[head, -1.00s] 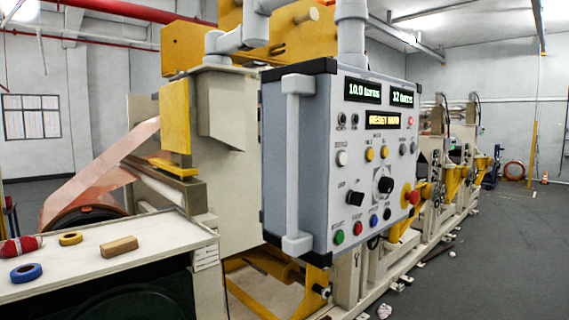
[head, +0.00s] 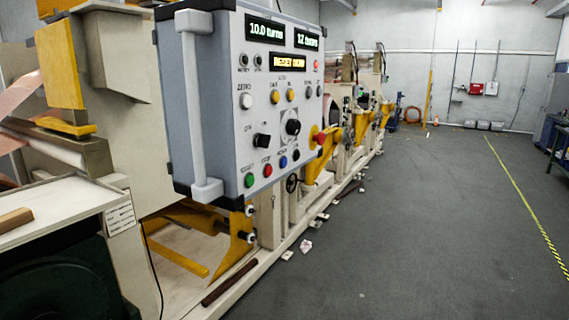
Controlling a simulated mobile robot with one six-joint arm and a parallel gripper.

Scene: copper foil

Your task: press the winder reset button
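The grey control panel (head: 222,150) of the winding machine hangs at upper centre-left in the head view. Its lower row holds a green button (head: 249,180), a red button (head: 267,170), a blue button (head: 283,161) and a black one (head: 296,154). A white button (head: 246,101) and two yellow ones sit higher. The small labels are too blurred to tell which is reset. Two green displays (head: 265,30) read 10.0 turns and 12 turns; the amber display (head: 287,62) is hard to read. My gripper is not in view.
A red emergency knob on yellow (head: 319,138) sticks out at the panel's right edge. A pale bench (head: 60,212) stands at left. Small scraps (head: 305,246) lie along the machine's base. The grey floor (head: 400,230) to the right is clear, with a yellow line (head: 525,210).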

